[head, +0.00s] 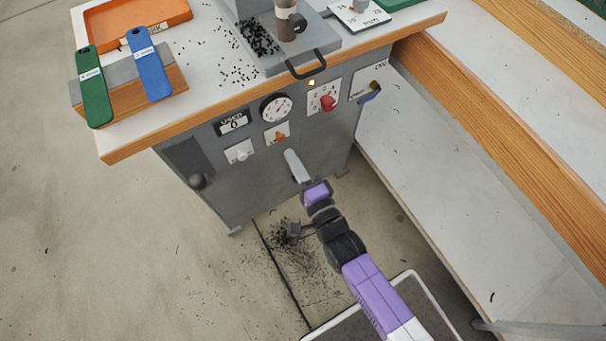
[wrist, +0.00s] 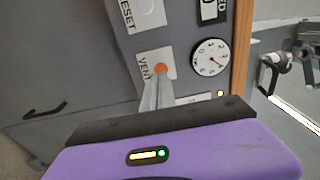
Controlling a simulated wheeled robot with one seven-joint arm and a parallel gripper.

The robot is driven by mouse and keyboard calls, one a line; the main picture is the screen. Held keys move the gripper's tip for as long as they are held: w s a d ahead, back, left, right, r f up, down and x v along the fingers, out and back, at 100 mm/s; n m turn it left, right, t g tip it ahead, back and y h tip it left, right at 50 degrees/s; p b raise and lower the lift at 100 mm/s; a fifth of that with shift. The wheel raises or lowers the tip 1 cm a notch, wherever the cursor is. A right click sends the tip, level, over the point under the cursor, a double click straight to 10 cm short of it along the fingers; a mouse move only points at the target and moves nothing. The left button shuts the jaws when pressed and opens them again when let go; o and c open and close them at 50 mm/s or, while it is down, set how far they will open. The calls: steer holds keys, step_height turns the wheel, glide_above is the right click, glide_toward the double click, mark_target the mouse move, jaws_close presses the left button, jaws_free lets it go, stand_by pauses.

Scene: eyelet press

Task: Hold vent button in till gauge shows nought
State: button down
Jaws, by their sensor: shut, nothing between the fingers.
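The vent button (wrist: 161,69) is a small orange cap on a white plate marked VENT, on the grey cabinet front. It also shows in the head view (head: 282,137). The round white gauge (wrist: 211,57) with a dark rim is beside it; in the head view it (head: 276,108) sits just above the button. Its needle is too small to read surely. My gripper (wrist: 157,84) is shut and empty, its fingertips pointing at the cabinet close by the button. In the head view my gripper (head: 291,156) is just below the vent plate. I cannot tell whether the tips touch the button.
A white RESET button (head: 242,155), a counter (head: 233,122), a red knob (head: 327,102) and a blue-handled lever (head: 370,95) share the panel. A dark handle (head: 305,66) juts over the table edge. A low shelf (head: 440,200) stands right.

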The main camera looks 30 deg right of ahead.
mark_target(281, 140)
steer(key=shift+w, duration=1.7)
